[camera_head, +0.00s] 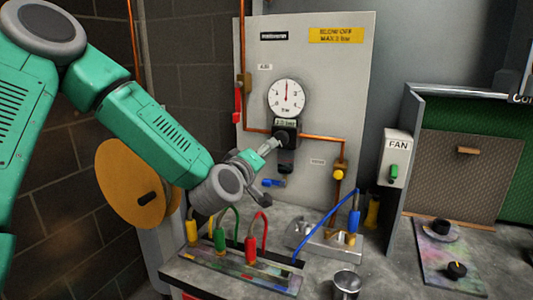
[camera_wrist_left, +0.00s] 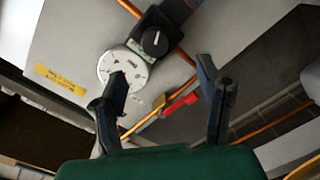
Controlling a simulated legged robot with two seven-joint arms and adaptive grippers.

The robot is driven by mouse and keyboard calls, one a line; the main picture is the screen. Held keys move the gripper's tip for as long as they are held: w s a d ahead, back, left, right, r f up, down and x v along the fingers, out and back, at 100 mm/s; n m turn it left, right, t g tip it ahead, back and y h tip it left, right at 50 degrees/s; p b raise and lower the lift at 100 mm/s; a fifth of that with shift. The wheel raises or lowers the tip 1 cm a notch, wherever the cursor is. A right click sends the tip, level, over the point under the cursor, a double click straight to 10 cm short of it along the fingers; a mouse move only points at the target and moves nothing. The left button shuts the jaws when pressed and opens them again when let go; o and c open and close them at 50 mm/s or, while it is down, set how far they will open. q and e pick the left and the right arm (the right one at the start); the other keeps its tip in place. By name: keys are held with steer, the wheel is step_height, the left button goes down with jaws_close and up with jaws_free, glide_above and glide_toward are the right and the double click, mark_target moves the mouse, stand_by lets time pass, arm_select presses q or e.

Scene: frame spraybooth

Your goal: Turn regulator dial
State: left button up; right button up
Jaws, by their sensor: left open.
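The regulator (camera_head: 286,126) is a black block below a white round gauge (camera_head: 287,96) on a pale grey panel. Its dial shows in the left wrist view (camera_wrist_left: 155,42) as a black round knob with a white pointer line. In the head view my gripper partly covers it. My left gripper (camera_head: 270,166) is open in front of the regulator, with its upper finger overlapping the block there. In the left wrist view, the open fingers (camera_wrist_left: 161,72) are empty and the dial lies beyond their tips; contact is not visible. My right gripper is not in view.
A red-handled valve (camera_head: 238,103) is left of the gauge; copper pipe crosses the panel. Coloured hose fittings (camera_head: 250,249) stand on the bench below. A fan switch (camera_head: 394,160) is to the right.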

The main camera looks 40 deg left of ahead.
mark_target(279, 141)
arm_select(q)
steer(key=w+m, duration=0.3)
steer(key=w+a+m, duration=0.1)
steer(key=w+m, duration=0.3)
steer(key=w+a+m, duration=0.1)
steer(key=w+m, duration=0.2)
steer(key=shift+w+a+r+m+y, duration=0.1)
steer(key=shift+w+a+m+y, duration=0.1)
steer(key=shift+w+m+y, duration=0.15)
steer(key=shift+w, duration=0.65)
